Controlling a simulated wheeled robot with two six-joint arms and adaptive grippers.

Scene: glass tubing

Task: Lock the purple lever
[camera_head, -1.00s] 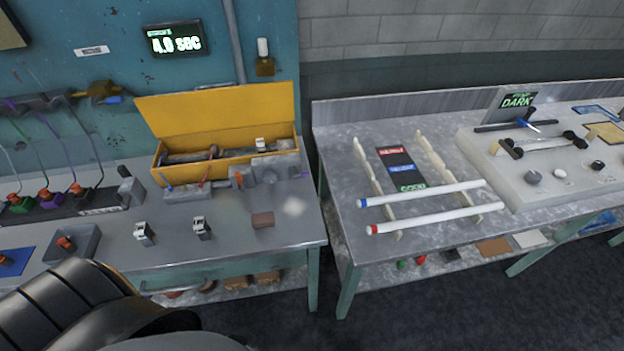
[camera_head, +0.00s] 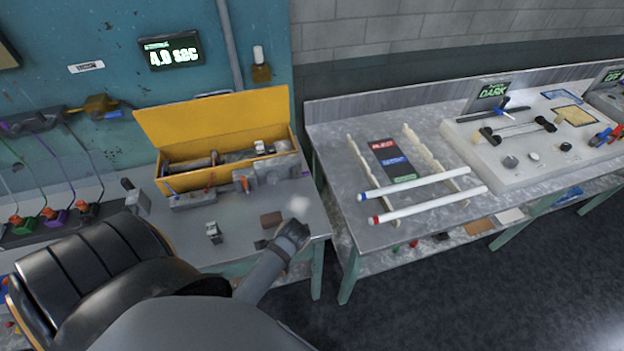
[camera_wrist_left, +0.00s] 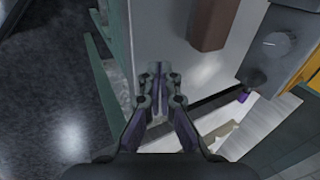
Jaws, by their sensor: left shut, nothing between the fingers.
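My left gripper (camera_head: 290,238) reaches over the front right of the left bench in the head view, beside a brown block (camera_head: 271,219). In the left wrist view the gripper (camera_wrist_left: 160,84) has its fingers together with nothing between them, over the bench edge. A small purple-tipped part, possibly the purple lever (camera_wrist_left: 243,97), sticks out from a grey box with a round knob (camera_wrist_left: 279,39). It is right of the fingers and apart from them. In the head view, a purple-based switch with a red top (camera_head: 53,218) stands at the far left. I cannot tell whether either is locked.
A yellow open box (camera_head: 225,172) stands behind grey fixtures on the left bench. A small white-topped clip (camera_head: 213,232) stands left of my gripper. The right bench (camera_head: 340,190) holds two white tubes (camera_head: 425,205) on rails; a gap separates the benches.

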